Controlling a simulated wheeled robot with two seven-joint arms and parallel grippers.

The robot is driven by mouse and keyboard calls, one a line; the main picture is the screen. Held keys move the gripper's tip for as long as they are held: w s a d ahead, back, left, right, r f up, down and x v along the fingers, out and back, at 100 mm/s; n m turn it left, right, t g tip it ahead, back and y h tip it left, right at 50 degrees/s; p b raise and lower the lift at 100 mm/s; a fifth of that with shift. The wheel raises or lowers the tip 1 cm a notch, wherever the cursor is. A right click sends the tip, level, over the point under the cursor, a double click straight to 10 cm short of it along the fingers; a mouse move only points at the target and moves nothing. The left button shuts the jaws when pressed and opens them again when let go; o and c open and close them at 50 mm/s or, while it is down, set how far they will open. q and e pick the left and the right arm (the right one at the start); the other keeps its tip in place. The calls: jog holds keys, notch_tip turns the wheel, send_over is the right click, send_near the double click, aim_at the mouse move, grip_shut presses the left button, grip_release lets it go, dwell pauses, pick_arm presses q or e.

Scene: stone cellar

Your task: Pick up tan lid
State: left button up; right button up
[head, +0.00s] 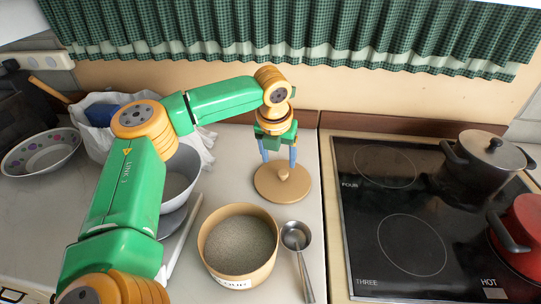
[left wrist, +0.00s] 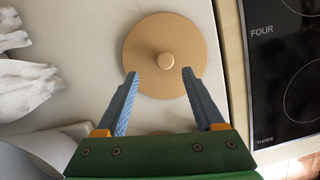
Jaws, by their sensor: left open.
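The tan lid (head: 270,184) is a flat round disc with a small knob on top. It lies on the pale counter near the edge of the stove. It also shows in the left wrist view (left wrist: 140,60), with its knob just beyond the fingertips and between their lines. My left gripper (head: 278,156) points down above the lid, with its blue fingers apart. In the left wrist view the left gripper (left wrist: 160,75) is open and empty. How much height separates the fingertips from the knob is hard to tell. My right gripper is in neither view.
A tan container (head: 209,241) of grey grainy stuff stands in front of the lid, with a metal ladle (head: 297,237) beside it. The black stove (head: 385,225) at right bears a steel pot (head: 487,165) and a red pot (head: 524,232). White bags (head: 97,118) and bowls crowd the left.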

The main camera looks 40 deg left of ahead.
aim_at(283, 172)
pick_arm(q)
jog(key=shift+w+a+f, duration=0.15)
jog(key=shift+w+a, duration=0.15)
jog(key=shift+a, duration=0.05)
jog(key=shift+d+f, duration=0.1)
jog(key=shift+f, duration=0.15)
jog(key=shift+d+f+p, duration=0.45)
jog(key=shift+d+f, duration=0.25)
jog(key=shift+f, duration=0.25)
jog(key=x, duration=0.3)
jog(key=shift+w, duration=0.1)
jog(key=shift+w+a+f, duration=0.25)
jog(key=shift+f, duration=0.05)
jog(key=shift+s+d+r, duration=0.15)
jog(key=shift+s+r, duration=0.05)
jog(key=c, duration=0.8)
grip_shut()
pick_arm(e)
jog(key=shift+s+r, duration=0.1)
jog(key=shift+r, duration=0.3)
